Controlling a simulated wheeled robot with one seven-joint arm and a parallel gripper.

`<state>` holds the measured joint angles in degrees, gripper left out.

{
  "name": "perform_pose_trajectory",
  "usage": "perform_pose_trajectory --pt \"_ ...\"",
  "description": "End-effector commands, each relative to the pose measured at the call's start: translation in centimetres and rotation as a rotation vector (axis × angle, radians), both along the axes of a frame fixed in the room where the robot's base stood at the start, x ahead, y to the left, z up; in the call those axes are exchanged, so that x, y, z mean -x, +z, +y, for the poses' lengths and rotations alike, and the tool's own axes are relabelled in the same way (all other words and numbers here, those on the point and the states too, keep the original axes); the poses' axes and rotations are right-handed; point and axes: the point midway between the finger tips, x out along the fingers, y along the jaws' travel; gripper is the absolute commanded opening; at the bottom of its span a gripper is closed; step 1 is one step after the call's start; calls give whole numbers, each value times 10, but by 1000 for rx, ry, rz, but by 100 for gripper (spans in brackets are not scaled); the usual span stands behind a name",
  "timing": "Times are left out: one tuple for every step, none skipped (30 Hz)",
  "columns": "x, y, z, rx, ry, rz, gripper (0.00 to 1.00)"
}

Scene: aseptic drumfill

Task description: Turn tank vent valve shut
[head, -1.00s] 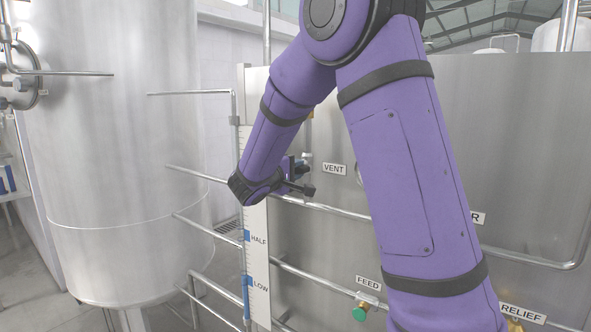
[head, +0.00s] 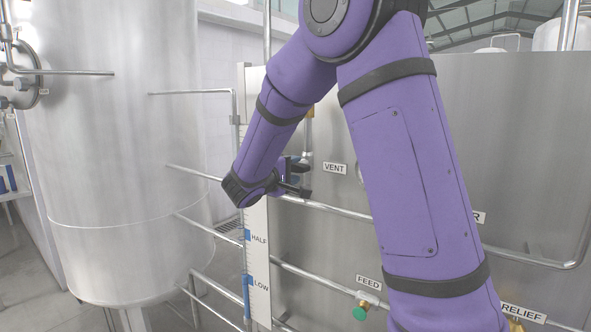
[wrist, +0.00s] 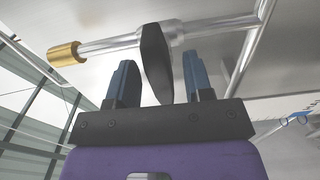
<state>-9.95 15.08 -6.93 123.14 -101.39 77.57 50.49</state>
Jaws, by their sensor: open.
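The vent valve has a flat dark lever handle (wrist: 156,62) on a silver pipe (wrist: 195,32) with a brass end (wrist: 63,54). In the wrist view my gripper (wrist: 160,75) is open, with one finger on each side of the lever. The lever reaches down into the gap, with space visible between it and the fingers. In the head view my gripper (head: 301,175) shows small, left of the VENT label (head: 334,168). My arm and gripper hide most of the valve there; a brass-coloured part (head: 309,112) shows above.
A large steel tank (head: 120,160) stands at the left. A level scale (head: 257,255) marked HALF and LOW stands below my wrist. Horizontal pipes (head: 340,211) cross in front of the steel panel (head: 510,130). A FEED label (head: 368,282) and green-ended valve (head: 360,312) sit lower down.

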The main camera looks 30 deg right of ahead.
Motion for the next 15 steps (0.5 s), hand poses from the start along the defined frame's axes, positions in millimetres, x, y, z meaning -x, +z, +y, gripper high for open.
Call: perform_pose_trajectory --pt "3 0 9 1 3 1 47" --pt "5 0 14 0 4 1 47" --pt "7 0 22 -1 5 1 47" --pt "9 0 27 0 5 1 47" --pt "11 0 33 0 5 1 47" --pt "14 0 40 0 4 1 47" --pt "16 0 45 0 4 1 47" --pt "17 0 50 0 4 1 47" --pt "20 0 56 0 4 1 47" --pt "22 0 61 0 3 1 47" --pt "23 0 65 0 4 1 47" --pt "25 0 70 0 4 1 47" --pt "26 0 73 0 2 1 47" --pt "27 0 75 0 1 1 47" --pt "29 0 79 0 1 1 47"
